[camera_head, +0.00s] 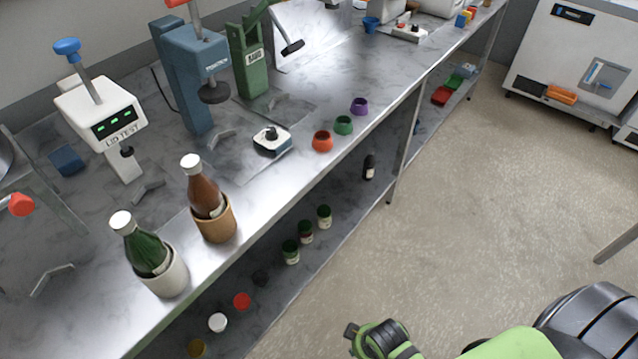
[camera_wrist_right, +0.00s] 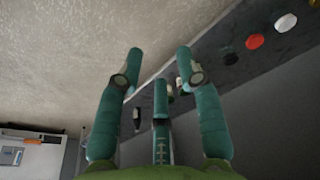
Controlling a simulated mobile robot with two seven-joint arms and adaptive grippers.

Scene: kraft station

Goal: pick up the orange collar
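The orange collar (camera_head: 322,141) is a small open ring standing on the metal workbench (camera_head: 285,178) near its front edge, in the head view. A green collar (camera_head: 343,125) and a purple collar (camera_head: 359,106) stand behind it in a row. My right gripper (camera_wrist_right: 160,70) shows in the right wrist view with its teal fingers spread and nothing between them. It is away from the orange collar, which does not show in that view. A green and black part of my arm shows at the bottom of the head view. My left gripper is not in view.
Two bottles in holders, green (camera_head: 147,250) and brown (camera_head: 205,195), stand near the bench edge. Several jars and lids lie on the lower shelf (camera_head: 343,212). The floor (camera_head: 480,190) at right is mostly clear.

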